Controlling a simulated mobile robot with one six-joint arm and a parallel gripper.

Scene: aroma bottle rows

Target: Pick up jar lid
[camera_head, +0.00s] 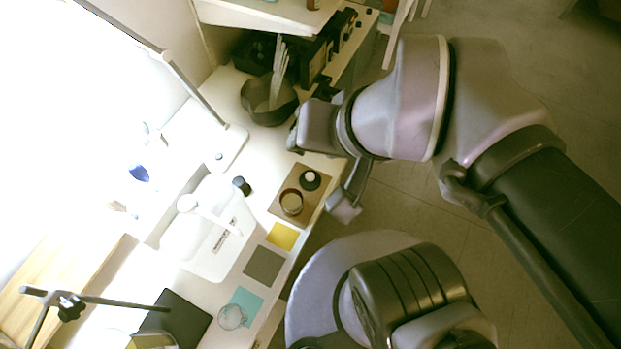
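A brown tray (275,210) lies at the counter's right edge. On it are a small round jar-like thing (291,203) with a dark reddish rim and pale middle, and a black round piece (310,180) with a white centre. Either may be or carry the jar lid; they are too small to tell. My gripper (297,140) is above the counter edge, just above the tray in the picture and apart from both pieces. Its fingertips are small and partly hidden by my wrist, so its opening does not show clearly.
A dark bowl (267,108) with pale sticks and black boxes (318,58) stand near my gripper. Yellow (283,236), grey (263,266) and teal (246,301) mats line the edge. A clear glass vessel (231,316) sits on the teal mat. A white sink (205,240) lies left.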

